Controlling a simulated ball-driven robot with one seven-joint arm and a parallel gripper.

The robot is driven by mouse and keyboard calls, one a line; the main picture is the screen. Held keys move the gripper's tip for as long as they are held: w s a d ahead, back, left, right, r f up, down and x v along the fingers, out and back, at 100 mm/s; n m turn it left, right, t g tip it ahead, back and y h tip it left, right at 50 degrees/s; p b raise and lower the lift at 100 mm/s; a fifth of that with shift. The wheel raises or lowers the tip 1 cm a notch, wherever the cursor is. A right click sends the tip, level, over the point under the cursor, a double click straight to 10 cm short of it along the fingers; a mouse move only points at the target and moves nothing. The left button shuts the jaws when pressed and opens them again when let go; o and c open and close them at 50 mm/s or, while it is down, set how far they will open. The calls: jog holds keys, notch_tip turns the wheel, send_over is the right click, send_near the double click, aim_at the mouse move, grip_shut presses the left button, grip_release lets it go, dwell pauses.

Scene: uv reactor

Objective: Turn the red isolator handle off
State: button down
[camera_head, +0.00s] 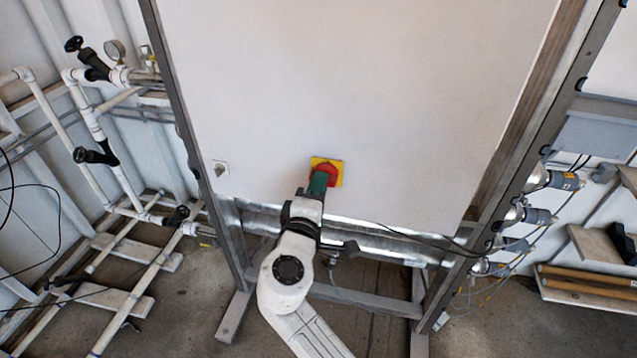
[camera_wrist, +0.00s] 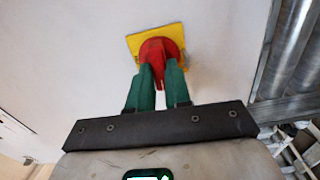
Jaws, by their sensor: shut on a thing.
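The red isolator handle (camera_head: 327,170) sits on a yellow square plate (camera_head: 338,163) low on the white cabinet panel. It also shows in the wrist view (camera_wrist: 159,52), with its yellow plate (camera_wrist: 134,41) behind it. My gripper (camera_head: 319,180) reaches up to it from below. In the wrist view the two green fingers (camera_wrist: 160,84) stand on either side of the handle's red grip and are shut on it. The fingers cover the sides of the grip. The plate looks slightly tilted in the wrist view.
A small latch (camera_head: 220,168) is on the panel's lower left. Metal frame posts (camera_head: 183,100) flank the panel. Silvery ducts (camera_head: 375,235) run below it. White pipes with black valves (camera_head: 95,155) stand at left, lamp fittings (camera_head: 535,215) at right.

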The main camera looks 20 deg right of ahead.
jog(key=shift+a+f+n, duration=0.1)
jog(key=shift+n, duration=0.3)
jog(key=c, duration=1.2)
grip_release()
jog(key=shift+o, duration=0.7)
jog(key=shift+f, duration=0.1)
jog(key=shift+s, duration=0.1)
